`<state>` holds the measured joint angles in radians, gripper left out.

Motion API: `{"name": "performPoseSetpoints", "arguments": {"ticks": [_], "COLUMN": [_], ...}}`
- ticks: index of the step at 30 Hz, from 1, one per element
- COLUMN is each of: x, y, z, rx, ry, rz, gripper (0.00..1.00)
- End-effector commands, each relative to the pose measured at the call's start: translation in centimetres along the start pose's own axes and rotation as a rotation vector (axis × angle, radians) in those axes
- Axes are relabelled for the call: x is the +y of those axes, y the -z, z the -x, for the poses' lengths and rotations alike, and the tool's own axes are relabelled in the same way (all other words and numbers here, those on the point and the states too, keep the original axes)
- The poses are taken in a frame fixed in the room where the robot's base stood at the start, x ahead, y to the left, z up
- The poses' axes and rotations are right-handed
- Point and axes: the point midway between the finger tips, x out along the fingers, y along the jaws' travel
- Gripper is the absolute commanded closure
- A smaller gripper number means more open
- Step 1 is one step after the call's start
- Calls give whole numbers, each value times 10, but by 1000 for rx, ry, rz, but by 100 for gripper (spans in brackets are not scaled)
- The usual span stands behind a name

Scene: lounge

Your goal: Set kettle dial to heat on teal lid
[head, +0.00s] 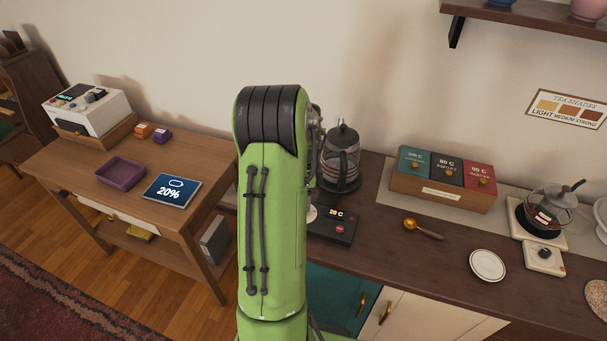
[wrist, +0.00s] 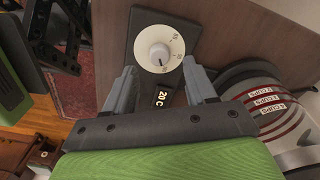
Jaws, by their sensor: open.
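The kettle (head: 342,160) stands on its dark base at the back of the counter, just right of my green arm in the head view. The control panel (head: 338,226) in front of it shows 20 C and a red button. The dial, a cream disc with a pale knob (wrist: 159,51), is in the wrist view; my arm mostly hides it in the head view. My gripper (wrist: 160,80) is open and empty, its fingers apart on either side below the dial. The teal lid (head: 414,161) is leftmost on the wooden box; its small print looks like 100 C.
Beside the teal lid are a black lid (head: 447,170) and a red lid (head: 480,178). A brass scoop (head: 422,228), a white plate (head: 487,264) and a glass teapot (head: 551,207) stand to the right. The kettle's side (wrist: 287,125) is close right of my gripper.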

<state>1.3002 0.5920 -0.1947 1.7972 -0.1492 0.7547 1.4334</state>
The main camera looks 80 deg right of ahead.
Motion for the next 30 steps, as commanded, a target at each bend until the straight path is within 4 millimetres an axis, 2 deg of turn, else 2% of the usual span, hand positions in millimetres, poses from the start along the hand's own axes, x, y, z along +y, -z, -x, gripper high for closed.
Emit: {"name": "performPoseSetpoints", "arguments": {"ticks": [1,6,12,17,30], "x": [-1,-1,-1,0,0], "y": [0,0,0,0,0], "z": [19,68,107,115,114], "rx": [1,1,1,0,0], "ry": [7,7,3,0,0], "rz": [0,0,0,0,0], "gripper": [44,44,44,44,44]}}
